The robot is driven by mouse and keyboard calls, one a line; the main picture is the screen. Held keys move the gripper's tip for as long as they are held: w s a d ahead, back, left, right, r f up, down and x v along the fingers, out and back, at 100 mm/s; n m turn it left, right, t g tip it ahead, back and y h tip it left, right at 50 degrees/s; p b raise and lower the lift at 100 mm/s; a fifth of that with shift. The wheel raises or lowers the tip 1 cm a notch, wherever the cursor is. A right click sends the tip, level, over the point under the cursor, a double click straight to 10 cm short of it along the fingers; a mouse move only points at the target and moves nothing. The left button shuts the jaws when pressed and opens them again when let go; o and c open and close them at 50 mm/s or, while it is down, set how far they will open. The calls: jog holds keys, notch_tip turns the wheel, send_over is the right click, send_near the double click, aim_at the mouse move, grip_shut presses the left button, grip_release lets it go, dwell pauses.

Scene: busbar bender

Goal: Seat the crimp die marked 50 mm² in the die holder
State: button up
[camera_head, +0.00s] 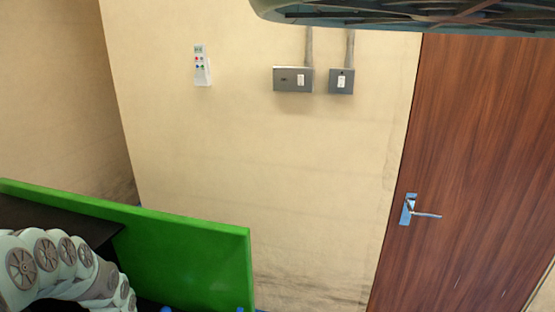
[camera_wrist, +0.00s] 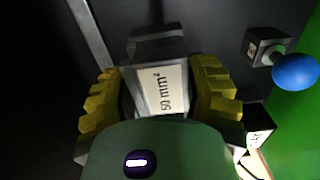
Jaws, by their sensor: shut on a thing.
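The crimp die (camera_wrist: 160,92) carries a pale label reading 50 mm² and sits between the two yellow fingers of my gripper (camera_wrist: 157,88) in the wrist view. The gripper is shut on it, one finger against each side. The far end of the held die shows as a dark grey block past the label. I cannot make out the die holder with certainty in either view. The gripper and the die are not in the head view.
In the wrist view, a dark block with a small label (camera_wrist: 264,45) and a blue knob (camera_wrist: 296,71) stand at the right. Another labelled block (camera_wrist: 258,127) is close to the right finger. A green panel (camera_head: 190,250) stands beside the work area. A door (camera_head: 460,170) is at the right.

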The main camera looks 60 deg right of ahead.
jog(key=shift+r, duration=0.3)
jog(key=shift+w+r+p, duration=0.1)
jog(key=shift+r+p, duration=0.9)
jog(key=shift+r, duration=0.3)
notch_tip(320, 180, up, 5)
jog(key=p, duration=0.4)
dwell(0.5)
